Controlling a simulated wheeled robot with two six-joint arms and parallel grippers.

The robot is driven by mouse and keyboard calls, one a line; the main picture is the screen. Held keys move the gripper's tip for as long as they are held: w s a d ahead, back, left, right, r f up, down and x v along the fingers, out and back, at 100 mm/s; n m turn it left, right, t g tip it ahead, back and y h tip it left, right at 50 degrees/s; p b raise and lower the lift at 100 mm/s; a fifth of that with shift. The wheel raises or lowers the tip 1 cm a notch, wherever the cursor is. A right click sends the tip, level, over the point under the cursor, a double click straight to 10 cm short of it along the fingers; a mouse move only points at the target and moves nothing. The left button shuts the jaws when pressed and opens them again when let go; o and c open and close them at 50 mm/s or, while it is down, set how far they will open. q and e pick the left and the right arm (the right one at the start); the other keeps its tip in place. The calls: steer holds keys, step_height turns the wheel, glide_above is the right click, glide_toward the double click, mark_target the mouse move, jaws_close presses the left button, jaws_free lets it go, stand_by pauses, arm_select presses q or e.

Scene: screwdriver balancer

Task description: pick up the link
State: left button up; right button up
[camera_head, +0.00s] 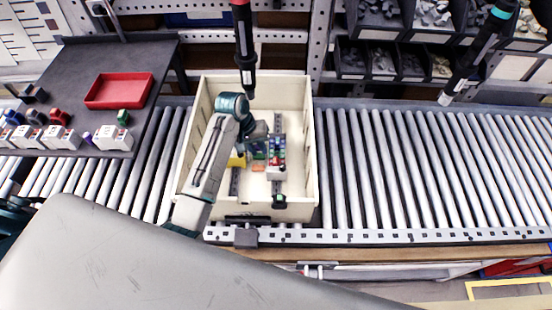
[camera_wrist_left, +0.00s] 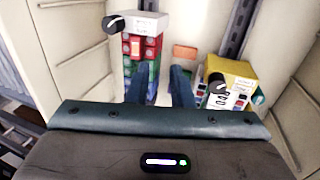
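The cream crate (camera_head: 311,150) holds several parts fixed along dark rails. A small flat orange piece (camera_head: 258,168) lies on its floor, and it also shows in the left wrist view (camera_wrist_left: 185,52). I cannot tell for sure which part is the link. A white-topped device with red, blue and green blocks (camera_head: 277,160) stands to the right of the orange piece. A yellow device (camera_head: 237,161) stands to its left. My left gripper (camera_wrist_left: 160,78) points down into the crate, its two fingers apart with nothing visibly held. My right gripper is out of view.
A black screwdriver (camera_head: 245,50) hangs just behind the crate, and another (camera_head: 480,55) hangs at the right. The roller conveyor (camera_head: 430,165) is clear right of the crate. A dark side table at the left carries a red tray (camera_head: 118,91) and several small devices.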

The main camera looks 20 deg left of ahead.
mark_target(275, 160)
arm_select(q)
steer(key=d+f+p, duration=0.1)
steer(key=d+f, duration=0.1)
steer(key=w+d+f+p, duration=0.1)
steer(key=d+f, duration=0.1)
steer(key=shift+w+d+p, duration=0.15)
steer(key=shift+d+p, duration=0.15)
steer(key=shift+p, duration=0.05)
steer(key=shift+f, duration=0.45)
steer(key=shift+c, duration=0.2)
steer(key=c, duration=0.4)
